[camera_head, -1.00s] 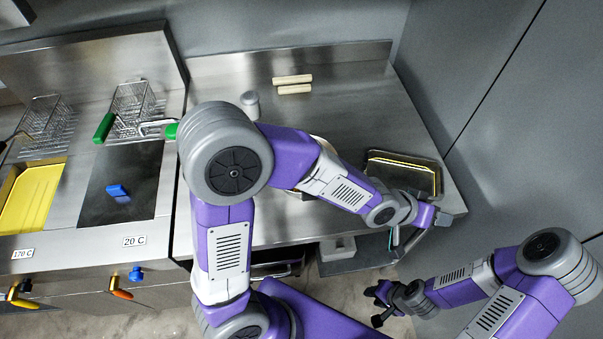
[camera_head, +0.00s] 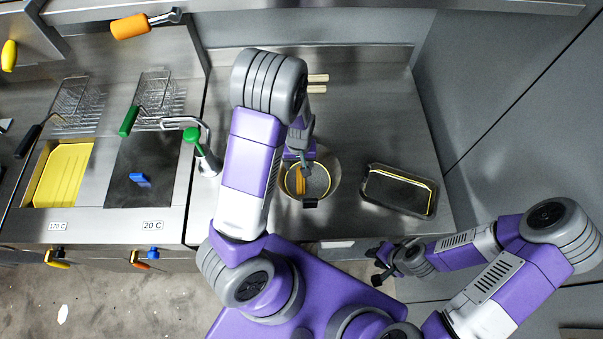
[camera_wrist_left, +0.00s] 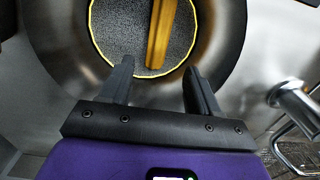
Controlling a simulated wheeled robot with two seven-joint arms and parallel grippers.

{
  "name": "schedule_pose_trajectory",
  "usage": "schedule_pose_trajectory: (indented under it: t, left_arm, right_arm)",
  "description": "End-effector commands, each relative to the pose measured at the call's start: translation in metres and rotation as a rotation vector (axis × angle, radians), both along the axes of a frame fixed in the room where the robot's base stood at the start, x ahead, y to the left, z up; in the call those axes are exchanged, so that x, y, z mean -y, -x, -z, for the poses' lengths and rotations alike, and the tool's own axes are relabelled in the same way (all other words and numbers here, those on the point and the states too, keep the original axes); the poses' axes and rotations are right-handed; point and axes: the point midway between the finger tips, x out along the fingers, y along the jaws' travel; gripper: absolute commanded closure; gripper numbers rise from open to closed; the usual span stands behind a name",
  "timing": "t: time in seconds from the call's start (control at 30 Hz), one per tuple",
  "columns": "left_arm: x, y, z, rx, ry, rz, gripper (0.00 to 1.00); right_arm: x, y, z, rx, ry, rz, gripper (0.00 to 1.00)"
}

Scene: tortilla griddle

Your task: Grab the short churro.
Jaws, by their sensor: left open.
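A golden-brown churro (camera_wrist_left: 161,32) lies in a round metal bowl (camera_wrist_left: 232,40) whose dark, grainy bottom has a yellow outline. In the head view the churro (camera_head: 300,180) and bowl (camera_head: 333,168) are partly hidden by my left arm. I cannot tell its full length, as the wrist view cuts it off. My left gripper (camera_wrist_left: 157,70) is open above the bowl, its fingers on either side of the churro's near end and not touching it. Two pale sticks (camera_head: 317,89) lie at the back of the counter. My right gripper (camera_head: 378,266) is open and empty in front of the counter.
A dark tray (camera_head: 398,208) with a yellow line stands on the counter right of the bowl. A green-handled tap-like fitting (camera_head: 193,136), wire baskets (camera_head: 158,95) and a yellow-bottomed fryer basin (camera_head: 62,172) are at the left. The counter's back right is clear.

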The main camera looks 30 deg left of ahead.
Motion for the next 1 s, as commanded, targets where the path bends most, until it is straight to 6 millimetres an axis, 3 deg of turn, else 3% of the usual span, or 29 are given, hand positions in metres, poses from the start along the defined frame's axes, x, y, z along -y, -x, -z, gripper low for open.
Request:
schedule_pose_trajectory:
  t: [0.43, 0.77, 1.0]
  left_arm:
    - [0.005, 0.0, 0.06, 0.001, 0.001, 0.001, 0.38]
    - [0.006, -0.002, 0.067, 0.005, 0.001, 0.002, 0.38]
    - [0.006, -0.001, 0.067, 0.005, 0.002, 0.002, 0.74]
  right_arm:
    - [0.0, 0.0, 0.002, -0.001, 0.0, 0.001, 0.66]
    - [0.0, 0.0, 0.002, -0.001, 0.0, 0.001, 0.66]
    - [0.0, 0.0, 0.002, 0.0, 0.0, 0.0, 0.66]
